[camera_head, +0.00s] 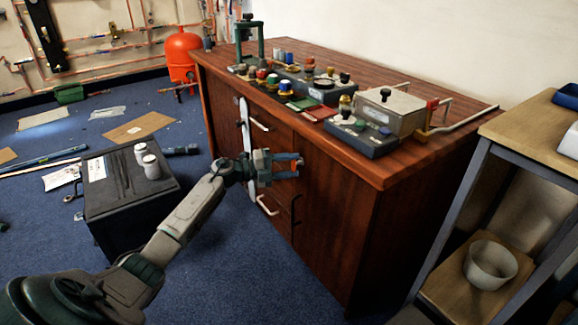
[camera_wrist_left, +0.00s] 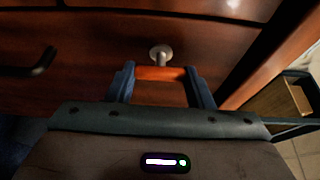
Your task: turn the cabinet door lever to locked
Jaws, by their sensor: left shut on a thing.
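The brown wooden cabinet (camera_head: 335,225) stands in the middle of the head view. My left gripper (camera_head: 297,165) is at its front face, with its two blue-grey fingers pointing at the door. In the left wrist view, an orange-red lever bar (camera_wrist_left: 160,73) lies crosswise between the fingers, one finger at each end. The gripper is shut on it. A round metal pivot (camera_wrist_left: 160,53) shows just beyond the bar on the door. My right gripper is not in view.
A dark pull handle (camera_wrist_left: 40,63) is left of the lever. Instruments and a grey box (camera_head: 392,110) crowd the cabinet top. A black case (camera_head: 120,205) stands on the floor at left. A wooden shelf unit (camera_head: 530,135) is close at right. Blue carpet is open before the cabinet.

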